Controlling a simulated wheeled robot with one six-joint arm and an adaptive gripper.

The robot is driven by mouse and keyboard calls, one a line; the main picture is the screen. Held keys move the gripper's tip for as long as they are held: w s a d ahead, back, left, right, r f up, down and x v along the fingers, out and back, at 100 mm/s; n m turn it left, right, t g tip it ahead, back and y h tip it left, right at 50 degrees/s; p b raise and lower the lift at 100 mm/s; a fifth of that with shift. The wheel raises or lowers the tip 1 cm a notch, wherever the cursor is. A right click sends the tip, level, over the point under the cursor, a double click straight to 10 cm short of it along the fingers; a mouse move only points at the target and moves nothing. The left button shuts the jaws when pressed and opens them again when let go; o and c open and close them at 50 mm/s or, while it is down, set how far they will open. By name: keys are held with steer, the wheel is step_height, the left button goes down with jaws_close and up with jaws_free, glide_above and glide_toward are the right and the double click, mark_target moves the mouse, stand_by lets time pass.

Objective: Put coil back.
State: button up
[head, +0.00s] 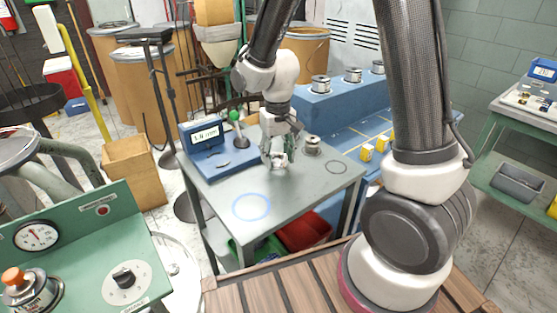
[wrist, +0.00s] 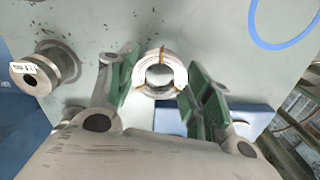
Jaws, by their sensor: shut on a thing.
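A pale ring-shaped coil (wrist: 160,68) with brown ties sits between the green fingers of my gripper (wrist: 158,85) in the wrist view. My gripper is shut on it. In the head view my gripper (head: 279,158) points down over the grey table (head: 215,195), with the coil mostly hidden by the fingers. I cannot tell whether the coil touches the tabletop. A blue ring mark (head: 252,207) lies bare toward the front left of the table.
A metal spool (head: 312,145) stands just right of my gripper; it carries a white tag in the wrist view (wrist: 45,68). A blue device with a display (head: 207,137) stands at the table's back left. Several spools (head: 352,75) line the blue bench (head: 335,105) behind. The table's front is clear.

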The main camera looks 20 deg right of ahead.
steer(key=shift+f, duration=0.9)
steer(key=shift+f, duration=0.15)
steer(key=o, duration=1.3)
steer(key=shift+c, duration=0.2)
